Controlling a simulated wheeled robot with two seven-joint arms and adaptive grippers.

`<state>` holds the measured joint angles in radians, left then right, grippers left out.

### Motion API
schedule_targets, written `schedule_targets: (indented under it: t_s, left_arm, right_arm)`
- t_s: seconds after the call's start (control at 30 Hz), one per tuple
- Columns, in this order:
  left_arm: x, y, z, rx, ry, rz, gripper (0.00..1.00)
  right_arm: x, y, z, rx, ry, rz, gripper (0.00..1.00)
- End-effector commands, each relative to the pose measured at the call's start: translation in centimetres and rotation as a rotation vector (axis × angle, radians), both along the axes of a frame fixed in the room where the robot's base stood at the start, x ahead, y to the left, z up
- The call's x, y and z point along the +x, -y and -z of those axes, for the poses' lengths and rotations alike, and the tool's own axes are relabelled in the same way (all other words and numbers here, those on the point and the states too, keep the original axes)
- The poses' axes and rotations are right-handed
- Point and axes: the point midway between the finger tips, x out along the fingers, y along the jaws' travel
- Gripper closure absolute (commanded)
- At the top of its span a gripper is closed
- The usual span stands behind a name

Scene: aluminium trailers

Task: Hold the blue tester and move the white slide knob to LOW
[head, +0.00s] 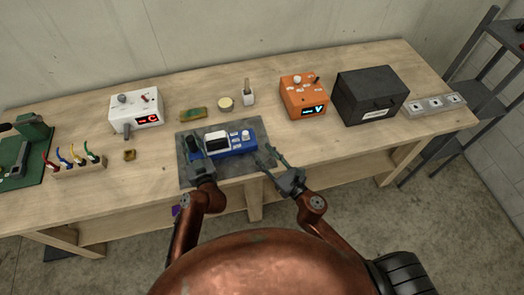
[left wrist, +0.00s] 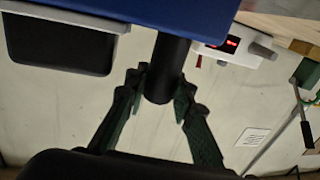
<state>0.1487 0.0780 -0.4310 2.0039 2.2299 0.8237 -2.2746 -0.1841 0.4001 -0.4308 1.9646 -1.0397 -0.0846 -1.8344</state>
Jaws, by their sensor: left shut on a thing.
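The blue tester (head: 237,150) lies on a dark grey mat (head: 185,176) at the table's front, with a white-framed dark window and a small white knob (head: 245,135) near its right end. Its slide marking is too small to read. My left gripper (head: 194,148) is at the tester's left end. In the left wrist view its fingers (left wrist: 163,88) are closed around a black cylinder (left wrist: 170,58) beside the blue body (left wrist: 215,12); this looks like the tester's handle. My right gripper (head: 272,155) is open beside the tester's right end, apparently empty, its fingertips close to the case.
Behind stand a white device (head: 136,108) with a red display, an orange device (head: 303,97), and a black box (head: 371,95). The front right tabletop is clear.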

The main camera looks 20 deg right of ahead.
Motion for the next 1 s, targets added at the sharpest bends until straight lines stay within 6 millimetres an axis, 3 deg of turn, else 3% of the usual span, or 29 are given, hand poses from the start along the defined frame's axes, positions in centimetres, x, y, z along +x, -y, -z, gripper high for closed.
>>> schedule_targets:
  t_s: [0.2,0.23,0.5,0.83,1.0]
  left_arm:
    - [0.0,0.0,0.1,0.0,-0.002,0.0,1.0]
    - [0.0,0.0,0.1,0.0,-0.002,0.0,0.75]
    - [0.0,0.0,0.0,0.0,-0.001,0.0,0.57]
    - [-0.3,0.0,0.1,0.0,-0.001,0.0,0.57]
    - [-2.5,0.4,0.1,0.001,-0.001,0.001,0.57]
  right_arm:
    - [0.0,0.0,0.0,0.0,0.0,0.0,0.64]
    - [0.0,0.0,0.0,0.0,0.0,0.0,0.64]
    - [0.0,0.0,0.0,0.0,-0.001,0.001,0.64]
    - [0.0,0.0,0.0,0.001,-0.001,0.001,0.64]
    - [0.0,0.0,0.0,0.001,-0.001,0.001,0.64]
